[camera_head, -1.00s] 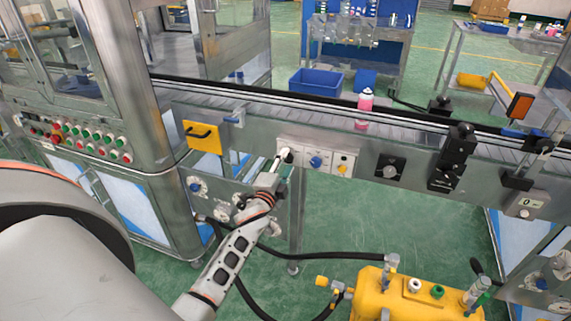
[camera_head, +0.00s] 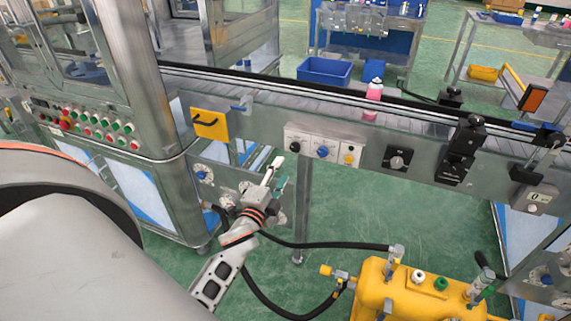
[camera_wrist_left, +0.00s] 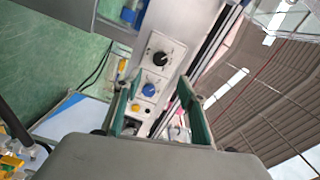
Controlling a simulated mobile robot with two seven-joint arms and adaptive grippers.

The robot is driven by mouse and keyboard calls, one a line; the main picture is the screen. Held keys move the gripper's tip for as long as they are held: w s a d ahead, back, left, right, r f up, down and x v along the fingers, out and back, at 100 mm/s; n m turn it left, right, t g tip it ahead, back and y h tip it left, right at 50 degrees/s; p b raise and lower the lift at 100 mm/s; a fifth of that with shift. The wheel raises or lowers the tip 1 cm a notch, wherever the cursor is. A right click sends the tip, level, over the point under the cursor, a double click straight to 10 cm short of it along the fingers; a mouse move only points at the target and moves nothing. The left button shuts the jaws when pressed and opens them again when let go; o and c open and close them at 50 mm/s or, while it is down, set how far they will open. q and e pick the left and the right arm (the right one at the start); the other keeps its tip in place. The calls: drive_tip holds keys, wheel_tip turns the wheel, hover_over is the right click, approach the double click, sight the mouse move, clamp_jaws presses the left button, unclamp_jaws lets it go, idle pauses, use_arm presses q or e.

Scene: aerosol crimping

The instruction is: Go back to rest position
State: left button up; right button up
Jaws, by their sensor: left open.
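My left gripper (camera_head: 277,172) is in front of the conveyor frame, below and to the left of the small control panel (camera_head: 323,149). It is apart from the panel and holds nothing. In the left wrist view its two green-edged fingers (camera_wrist_left: 155,100) are spread apart. The panel carries a black knob, a blue knob (camera_head: 322,152) and a yellow button, and it shows between the fingers in the wrist view, where the blue knob (camera_wrist_left: 148,90) is clear. My right gripper is in neither view.
A pink can (camera_head: 373,97) stands on the conveyor (camera_head: 290,92). A yellow tank (camera_head: 405,292) with hoses stands on the floor at the lower right. A cabinet with several green and red buttons (camera_head: 95,127) is at the left. Green floor is clear under the conveyor.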

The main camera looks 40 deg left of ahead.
use_arm(q)
drive_tip(key=shift+s+d, duration=0.1)
drive_tip(key=shift+s, duration=0.5)
drive_tip(key=s+d+f+n+g+h, duration=0.6)
drive_tip(key=s+d+f+n, duration=0.2)
drive_tip(key=s+d+f, duration=1.1)
drive_tip(key=shift+s+d+f+g+h, duration=0.4)
drive_tip(key=shift+s+f, duration=0.1)
drive_tip(key=shift+s, duration=0.65)
